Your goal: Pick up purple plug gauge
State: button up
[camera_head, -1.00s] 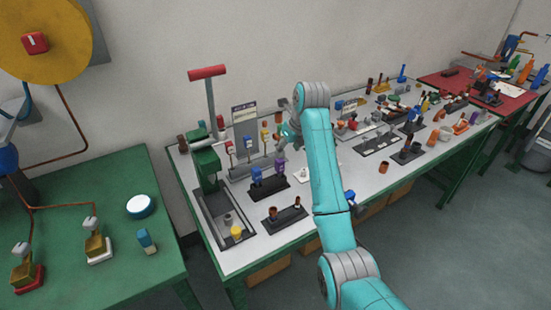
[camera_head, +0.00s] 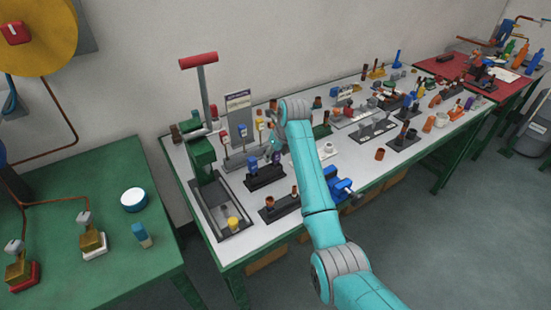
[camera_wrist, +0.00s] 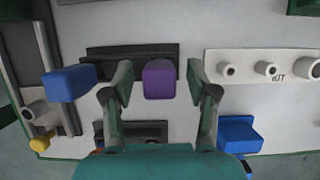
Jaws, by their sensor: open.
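The purple plug gauge (camera_wrist: 159,78) shows in the wrist view, on a black holder (camera_wrist: 140,52). My gripper (camera_wrist: 158,84) is open, with one finger to the left and one to the right of the purple gauge, and gaps show on both sides. In the head view my gripper (camera_head: 273,151) is low over the same holder (camera_head: 266,179) and mostly hides the purple gauge. A blue gauge (camera_wrist: 69,84) stands to the left of the left finger; it also shows in the head view (camera_head: 253,162).
A white plate with round sockets (camera_wrist: 297,68) lies to the right in the wrist view. A blue part (camera_wrist: 238,134) is at lower right. A press with a red handle (camera_head: 198,60) stands at the left of the bench. Many fixtures crowd the bench.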

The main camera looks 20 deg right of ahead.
jog(key=shift+w+a+f, duration=0.1)
jog(key=shift+w+f, duration=0.05)
jog(key=shift+f, duration=0.2)
jog(key=c, duration=1)
jog(key=shift+c, duration=0.3)
jog(key=shift+r, duration=0.15)
